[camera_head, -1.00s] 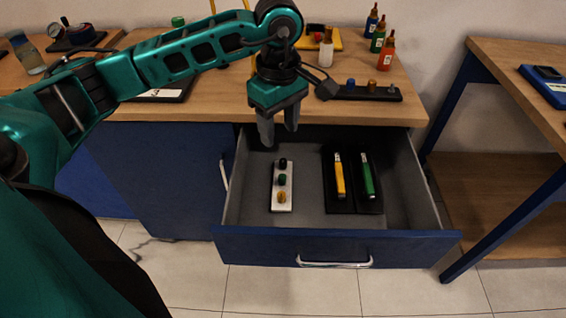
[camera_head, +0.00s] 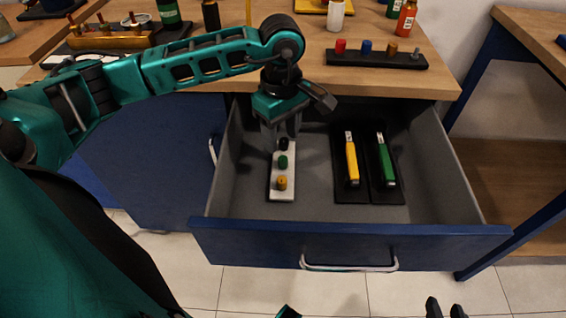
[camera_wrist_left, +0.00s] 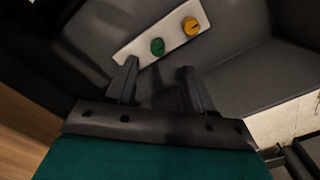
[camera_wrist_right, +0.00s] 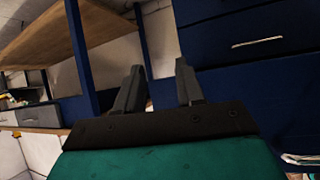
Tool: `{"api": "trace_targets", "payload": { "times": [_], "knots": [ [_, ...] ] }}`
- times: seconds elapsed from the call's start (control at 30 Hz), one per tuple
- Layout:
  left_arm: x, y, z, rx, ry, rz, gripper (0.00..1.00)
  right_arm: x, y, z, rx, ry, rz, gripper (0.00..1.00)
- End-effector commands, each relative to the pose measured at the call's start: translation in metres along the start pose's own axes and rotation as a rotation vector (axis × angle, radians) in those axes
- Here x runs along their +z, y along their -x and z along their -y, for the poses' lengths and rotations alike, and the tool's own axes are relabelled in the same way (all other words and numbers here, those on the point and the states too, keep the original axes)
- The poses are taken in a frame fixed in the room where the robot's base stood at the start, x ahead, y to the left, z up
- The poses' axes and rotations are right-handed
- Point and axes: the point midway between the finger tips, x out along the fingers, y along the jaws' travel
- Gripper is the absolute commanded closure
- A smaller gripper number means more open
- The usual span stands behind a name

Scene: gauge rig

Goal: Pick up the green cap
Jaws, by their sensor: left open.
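The green cap (camera_head: 283,161) stands in the middle of a white strip (camera_head: 282,196) in the open drawer, between a black cap (camera_head: 284,144) and a yellow cap (camera_head: 282,183). It also shows in the left wrist view (camera_wrist_left: 157,46), just beyond the fingertips. My left gripper (camera_head: 280,146) is open and empty above the far end of the strip, and its fingers partly hide the area by the black cap. In the left wrist view my left gripper (camera_wrist_left: 158,66) has its fingers apart. My right gripper (camera_wrist_right: 160,65) is open and empty, away from the drawer.
The drawer (camera_head: 350,240) has raised walls around the strip. A yellow tool (camera_head: 351,160) and a green tool (camera_head: 386,162) lie in black trays to the right. The worktop (camera_head: 440,85) overhangs the back, with a black rack (camera_head: 375,60) of several caps on it.

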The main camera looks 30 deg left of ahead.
Motion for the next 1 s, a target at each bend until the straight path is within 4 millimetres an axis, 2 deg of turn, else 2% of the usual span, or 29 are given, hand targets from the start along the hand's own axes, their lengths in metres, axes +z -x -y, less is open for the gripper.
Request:
{"api": "trace_targets", "payload": {
  "times": [0.1,0.33,0.6,0.87,1.0],
  "knots": [
    [0.001,-0.015,0.0,0.0,-0.001,0.001,0.48,0.003,-0.002,0.0,0.0,0.0,0.0,0.62],
    [0.001,-0.029,-0.001,0.0,-0.001,0.001,0.48,0.005,-0.003,-0.001,0.001,0.0,0.0,0.62],
    [0.001,-0.068,-0.003,-0.001,-0.001,0.001,0.48,0.012,-0.008,-0.001,0.001,0.0,0.0,0.62],
    [0.001,-0.07,-0.003,0.002,-0.001,0.0,0.49,0.012,-0.007,-0.001,0.001,0.0,0.0,0.62],
    [0.001,-0.07,-0.003,0.002,-0.001,0.0,0.62,0.012,-0.007,-0.001,0.002,0.0,0.0,0.62]
  ]
}}
